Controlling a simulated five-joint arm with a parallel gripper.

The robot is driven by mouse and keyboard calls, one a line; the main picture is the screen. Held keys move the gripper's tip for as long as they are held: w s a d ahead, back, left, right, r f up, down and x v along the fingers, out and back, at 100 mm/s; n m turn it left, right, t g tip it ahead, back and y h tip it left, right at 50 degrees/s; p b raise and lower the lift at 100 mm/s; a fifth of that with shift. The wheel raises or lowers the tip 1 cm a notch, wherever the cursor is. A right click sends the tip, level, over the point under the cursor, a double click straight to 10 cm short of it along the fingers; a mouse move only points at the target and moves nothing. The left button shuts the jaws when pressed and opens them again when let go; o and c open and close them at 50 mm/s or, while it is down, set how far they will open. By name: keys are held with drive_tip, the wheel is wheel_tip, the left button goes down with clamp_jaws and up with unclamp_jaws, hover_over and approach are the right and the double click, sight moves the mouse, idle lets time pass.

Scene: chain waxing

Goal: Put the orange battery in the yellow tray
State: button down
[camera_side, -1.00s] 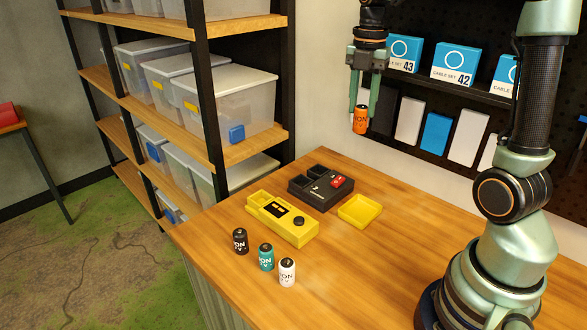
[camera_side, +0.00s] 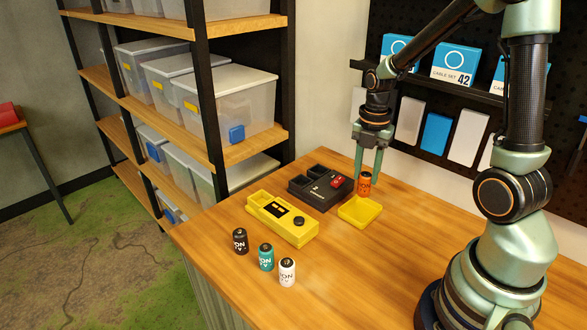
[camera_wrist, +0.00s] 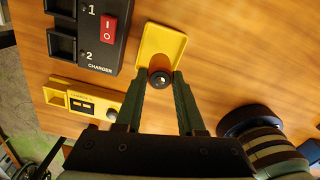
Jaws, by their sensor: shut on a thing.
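The orange battery (camera_side: 364,184) is upright between the fingers of my gripper (camera_side: 367,172), which is shut on it. It is at the back edge of the yellow tray (camera_side: 360,212) in the side view, and I cannot tell whether it touches the tray floor. In the wrist view the battery's dark end (camera_wrist: 160,79) shows between the two fingertips of my gripper (camera_wrist: 160,82), overlapping the near edge of the yellow tray (camera_wrist: 160,38). The tray looks otherwise empty.
A black charger (camera_side: 322,188) with a red switch stands left of the tray. A yellow device (camera_side: 282,220) lies nearer the front. Black (camera_side: 240,241), teal (camera_side: 265,257) and white (camera_side: 287,272) batteries stand at the front left.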

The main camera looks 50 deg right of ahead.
sight(363, 192)
drive_tip(key=shift+f, duration=3)
drive_tip(key=shift+f, duration=0.1)
drive_tip(key=c, duration=0.5)
unclamp_jaws()
wheel_tip(363, 192, up, 12)
drive_tip(key=shift+r, duration=0.15)
drive_tip(key=shift+s+a+r+m+t, duration=0.55)
drive_tip(key=shift+a+r+m+t, duration=0.65)
drive_tip(key=shift+a+m, duration=1.65)
drive_tip(key=shift+s+a+r+m+t, duration=0.6)
drive_tip(key=shift+a+r+m, duration=1.05)
drive_tip(key=shift+m, duration=2.35)
drive_tip(key=shift+s+a+r+m+t, duration=0.5)
drive_tip(key=shift+a+r+m+t, duration=0.7)
drive_tip(key=shift+a+m, duration=1.65)
